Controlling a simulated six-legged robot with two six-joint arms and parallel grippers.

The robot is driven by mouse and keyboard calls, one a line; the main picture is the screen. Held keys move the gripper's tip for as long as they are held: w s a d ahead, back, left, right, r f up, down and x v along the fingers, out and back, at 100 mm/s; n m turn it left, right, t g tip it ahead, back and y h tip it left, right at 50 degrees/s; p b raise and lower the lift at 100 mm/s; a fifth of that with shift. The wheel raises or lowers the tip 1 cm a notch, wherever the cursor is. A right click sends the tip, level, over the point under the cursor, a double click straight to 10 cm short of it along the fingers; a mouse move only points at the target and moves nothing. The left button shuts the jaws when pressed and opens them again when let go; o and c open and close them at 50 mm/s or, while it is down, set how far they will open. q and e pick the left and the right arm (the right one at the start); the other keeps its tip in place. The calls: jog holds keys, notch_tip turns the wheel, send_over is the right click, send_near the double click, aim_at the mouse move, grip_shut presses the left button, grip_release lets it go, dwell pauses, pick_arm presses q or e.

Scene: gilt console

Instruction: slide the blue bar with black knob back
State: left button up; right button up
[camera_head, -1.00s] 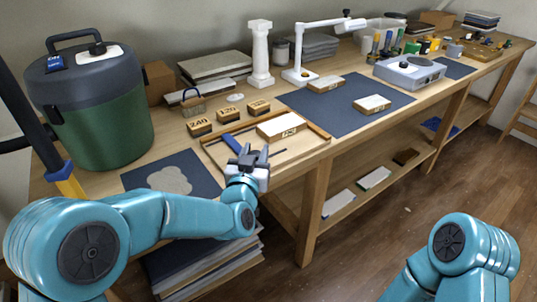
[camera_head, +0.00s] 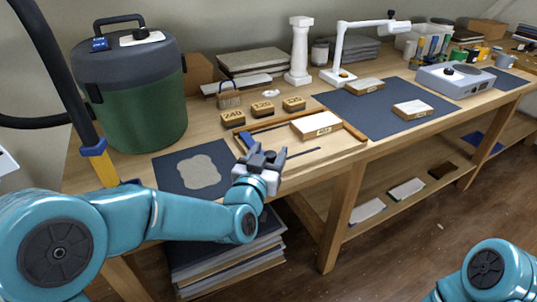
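A shallow wooden tray (camera_head: 355,132) stands at the table's front edge. A short blue bar (camera_head: 246,140) shows at its left end, just behind my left gripper. A thin dark strip (camera_head: 304,152) runs right from the gripper across the tray floor. I cannot make out a black knob; the gripper may hide it. My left gripper (camera_head: 264,156) is at the tray's front left corner. Its dark fingers cover that part, and I cannot tell whether they are apart or hold something. My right gripper is out of view; only part of my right arm shows at bottom right.
A white-topped block (camera_head: 316,125) lies in the tray. Blocks marked 240 (camera_head: 233,117) and others stand behind it. A dark mat with a pale patch (camera_head: 172,172) lies left, a green canister (camera_head: 140,105) behind it. A larger dark mat (camera_head: 375,112) lies right.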

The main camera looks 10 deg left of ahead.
pick_arm(q)
jog(key=s+a+b, duration=0.2)
jog(key=s+b, duration=0.4)
jog(key=s, duration=1)
jog(key=shift+a, duration=0.3)
